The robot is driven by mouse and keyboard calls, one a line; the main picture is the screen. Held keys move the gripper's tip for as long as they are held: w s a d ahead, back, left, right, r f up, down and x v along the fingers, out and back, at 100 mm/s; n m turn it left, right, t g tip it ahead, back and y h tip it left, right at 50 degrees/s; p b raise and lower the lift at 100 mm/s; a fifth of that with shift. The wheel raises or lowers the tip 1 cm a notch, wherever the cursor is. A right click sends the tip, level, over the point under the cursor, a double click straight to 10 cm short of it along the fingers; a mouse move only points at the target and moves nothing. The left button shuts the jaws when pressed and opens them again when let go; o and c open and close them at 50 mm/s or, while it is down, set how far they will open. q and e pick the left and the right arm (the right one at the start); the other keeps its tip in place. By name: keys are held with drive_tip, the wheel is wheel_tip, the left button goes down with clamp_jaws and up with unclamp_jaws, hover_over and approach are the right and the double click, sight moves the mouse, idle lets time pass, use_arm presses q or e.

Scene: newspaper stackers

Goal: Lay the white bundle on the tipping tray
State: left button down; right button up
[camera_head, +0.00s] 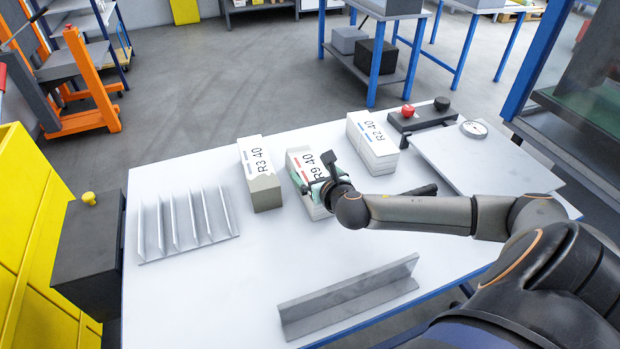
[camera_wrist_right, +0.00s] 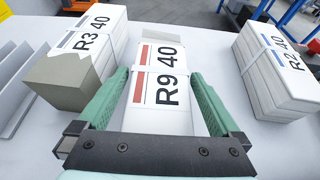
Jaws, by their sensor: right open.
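Three bundles stand on the white table. The middle one, R9 40 (camera_head: 299,162) with red stripes, is white; it also shows in the right wrist view (camera_wrist_right: 158,121). R2 40 (camera_head: 377,152) to its right is white with blue marks. R3 40 (camera_head: 264,187) to its left has a grey-beige side. My right gripper (camera_head: 318,178) is open at the R9 bundle; in the right wrist view its green fingers stand on either side of it. Contact cannot be told. I cannot tell which part is the tipping tray: an L-shaped grey metal piece (camera_head: 350,296) lies at the front.
A finned grey rack (camera_head: 188,226) is at the table's left. A flat grey plate (camera_head: 450,160) with a round dial (camera_head: 473,128) lies at the right, beside a black box with a red button (camera_head: 408,111). The table's (camera_head: 240,290) front left is clear.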

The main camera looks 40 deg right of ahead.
clamp_jaws()
drive_tip(key=shift+w+r, duration=0.1)
drive_tip(key=shift+r, duration=0.1)
idle(0.7)
